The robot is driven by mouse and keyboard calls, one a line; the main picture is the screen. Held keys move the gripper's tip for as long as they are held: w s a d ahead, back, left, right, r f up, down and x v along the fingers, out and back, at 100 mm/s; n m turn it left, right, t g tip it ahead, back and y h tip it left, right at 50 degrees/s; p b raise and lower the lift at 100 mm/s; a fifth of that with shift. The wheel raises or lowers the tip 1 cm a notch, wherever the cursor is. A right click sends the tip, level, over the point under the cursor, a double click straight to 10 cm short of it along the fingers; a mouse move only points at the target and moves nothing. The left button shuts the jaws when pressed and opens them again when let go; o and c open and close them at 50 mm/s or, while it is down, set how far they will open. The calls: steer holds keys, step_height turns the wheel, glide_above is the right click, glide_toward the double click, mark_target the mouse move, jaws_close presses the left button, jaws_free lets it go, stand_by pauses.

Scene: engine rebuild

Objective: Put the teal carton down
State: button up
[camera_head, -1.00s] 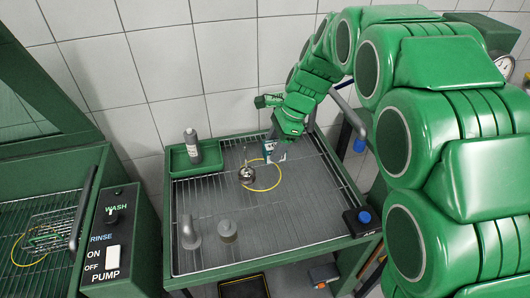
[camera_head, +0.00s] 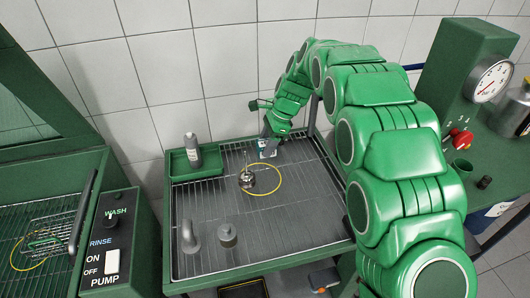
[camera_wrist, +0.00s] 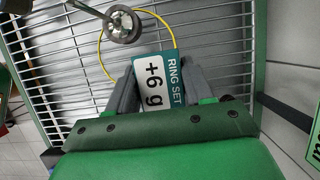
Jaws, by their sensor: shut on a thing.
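The teal carton (camera_wrist: 174,92) shows in the wrist view with a white label reading "RING SET" and "+6 g". My gripper (camera_wrist: 160,76) is shut on it, with one grey finger on each side. In the head view the carton (camera_head: 267,151) is small under my gripper (camera_head: 268,139), over the back part of the slatted bench top (camera_head: 290,212). I cannot tell whether its underside touches the slats. A thin yellow ring (camera_head: 281,183) lies on the slats just in front of it, near a round metal part (camera_head: 246,180) with a rod.
A green tray (camera_head: 177,172) with a grey bottle (camera_head: 191,150) is at the back left. A grey elbow pipe (camera_head: 189,238) and a grey capped cylinder (camera_head: 227,236) stand at the front left. The slats at front right look clear. A gauge (camera_head: 489,80) stands on the right bench.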

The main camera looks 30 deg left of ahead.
steer(key=shift+w+a+f, duration=0.3)
steer(key=shift+f, duration=0.25)
steer(key=shift+w+a+f, duration=0.25)
steer(key=shift+w+f, duration=0.1)
steer(key=shift+f, duration=0.15)
steer(key=shift+w+a+f, duration=0.3)
steer(key=shift+f, duration=1.8)
steer(key=shift+f, duration=0.15)
steer(key=o, duration=1)
steer(key=shift+o, duration=0.2)
steer(key=shift+r, duration=0.2)
steer(key=v, duration=1.2)
